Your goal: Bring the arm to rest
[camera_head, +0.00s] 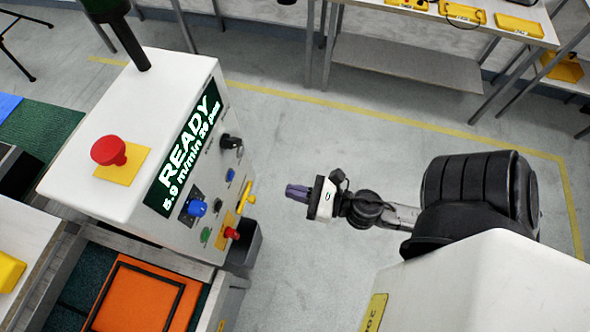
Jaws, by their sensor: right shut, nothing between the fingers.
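My right gripper (298,193) is in the middle of the view, with its dark fingers pointing left. It is shut and empty, held in free air over the grey floor. My right arm stretches back from it to the right side of the view. The gripper is apart from the white control box (130,120), whose panel faces it across a gap. The left gripper is not in view.
The box has a red mushroom button (108,150), a lit display (186,148), a yellow lever (246,197) and several knobs. An orange panel (136,298) lies below it. A table (480,22) with yellow items stands at the back right. Open floor lies between.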

